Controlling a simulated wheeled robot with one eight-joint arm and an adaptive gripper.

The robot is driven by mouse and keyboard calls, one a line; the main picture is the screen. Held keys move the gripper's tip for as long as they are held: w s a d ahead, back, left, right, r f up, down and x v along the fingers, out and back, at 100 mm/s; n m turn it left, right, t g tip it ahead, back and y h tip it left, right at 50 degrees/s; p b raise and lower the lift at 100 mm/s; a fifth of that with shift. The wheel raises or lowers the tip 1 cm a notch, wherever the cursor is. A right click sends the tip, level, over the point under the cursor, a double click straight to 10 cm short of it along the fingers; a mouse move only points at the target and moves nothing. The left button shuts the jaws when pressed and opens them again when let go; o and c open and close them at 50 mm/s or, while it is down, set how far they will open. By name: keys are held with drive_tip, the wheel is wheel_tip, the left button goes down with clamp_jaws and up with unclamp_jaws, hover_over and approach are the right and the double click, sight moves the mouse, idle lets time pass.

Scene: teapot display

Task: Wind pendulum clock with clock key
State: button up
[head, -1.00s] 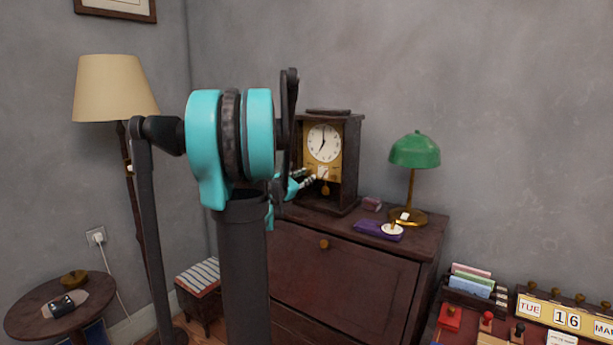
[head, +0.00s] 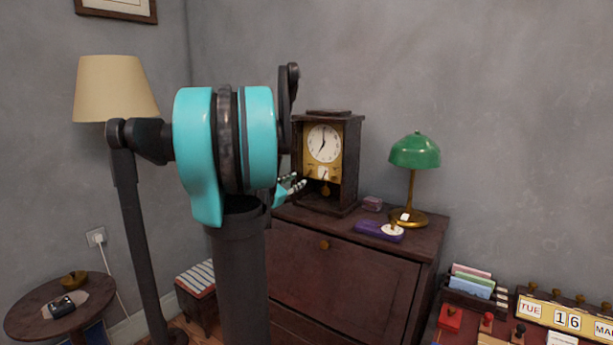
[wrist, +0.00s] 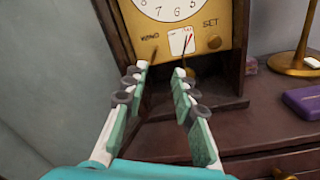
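The pendulum clock (head: 350,170) stands upright on a dark cabinet. In the wrist view its brass front (wrist: 225,32) shows a "WIND" label, a "SET" label with a round knob (wrist: 214,42), and a small white gauge (wrist: 181,40) with a red mark. A small thin dark piece (wrist: 154,54) sticks out just below "WIND"; it may be the clock key, but it is too small to be sure. The pendulum bob (head: 325,190) hangs below the face. My gripper (wrist: 160,76) is open and empty, in front of the clock's lower front and apart from it.
A green lamp (head: 414,152), a purple case (head: 372,229) with a white round item on it, and a small pinkish box (head: 372,203) stand right of the clock on the cabinet top (head: 425,243). A floor lamp (head: 112,90) stands at left.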

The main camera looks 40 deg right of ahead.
drive_tip(key=v, duration=1.2)
drive_tip(key=shift+a, duration=0.35)
idle(0.6)
drive_tip(key=shift+w, duration=0.1)
drive_tip(key=v, duration=1.2)
drive_tip(key=shift+d+r, duration=0.1)
idle(0.4)
drive_tip(key=m, duration=0.2)
approach(310, 173)
drive_tip(key=x, duration=0.8)
drive_tip(key=shift+w+g, duration=0.2)
drive_tip(key=shift+g, duration=0.1)
clamp_jaws()
